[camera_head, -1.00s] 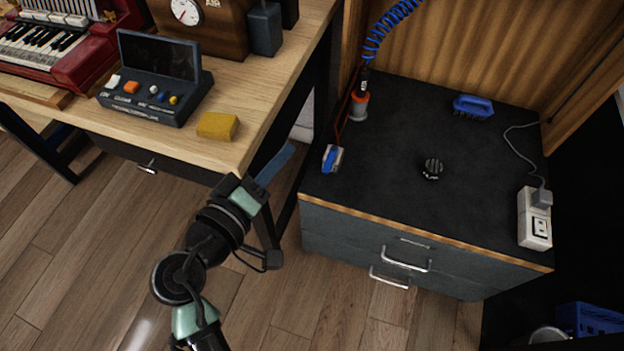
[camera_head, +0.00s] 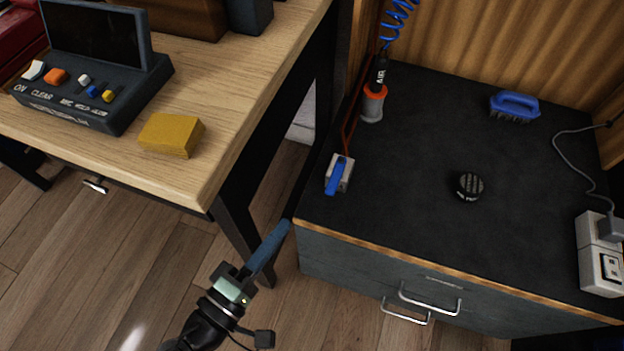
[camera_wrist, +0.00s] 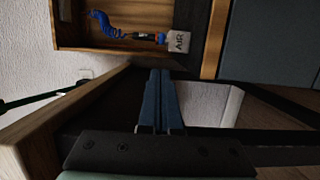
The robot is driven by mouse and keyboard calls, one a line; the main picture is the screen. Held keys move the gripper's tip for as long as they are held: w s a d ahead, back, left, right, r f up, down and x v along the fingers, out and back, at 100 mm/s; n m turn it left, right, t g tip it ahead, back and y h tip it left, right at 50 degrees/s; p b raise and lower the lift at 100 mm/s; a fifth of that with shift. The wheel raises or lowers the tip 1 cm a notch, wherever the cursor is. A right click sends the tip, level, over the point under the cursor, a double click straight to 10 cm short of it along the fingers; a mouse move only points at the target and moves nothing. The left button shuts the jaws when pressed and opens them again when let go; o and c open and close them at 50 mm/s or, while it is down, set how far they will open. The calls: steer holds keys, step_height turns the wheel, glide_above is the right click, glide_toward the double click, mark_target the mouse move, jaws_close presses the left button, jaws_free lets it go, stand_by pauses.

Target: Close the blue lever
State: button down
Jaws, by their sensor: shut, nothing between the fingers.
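The blue lever (camera_head: 336,176) sits on a small pale valve block (camera_head: 346,172) at the left edge of the dark cabinet top, near its front corner. It points down towards the front in the head view. My gripper (camera_head: 282,232) is shut and empty, its blue fingers together. In the picture it lies below and left of the lever, apart from it, beside the cabinet's front left corner. The wrist view shows the two fingers (camera_wrist: 158,100) side by side. I cannot make out the lever in the wrist view.
The cabinet top (camera_head: 410,165) holds a round black knob (camera_head: 469,186), a blue brush (camera_head: 515,107), a white socket block (camera_head: 600,262) and an air tool in a holder (camera_head: 373,102) with a blue coiled hose (camera_head: 398,22). A wooden table (camera_head: 240,110) with a yellow sponge (camera_head: 172,134) stands at left.

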mark_target(336, 175)
steer(key=shift+s, duration=0.1)
steer(key=b+x, duration=0.2)
steer(key=x, duration=0.8)
steer(key=shift+d, duration=0.1)
steer(key=shift+s+d+n+t+y, duration=0.15)
steer(key=shift+n+t+y, duration=0.2)
steer(key=shift+y, duration=0.25)
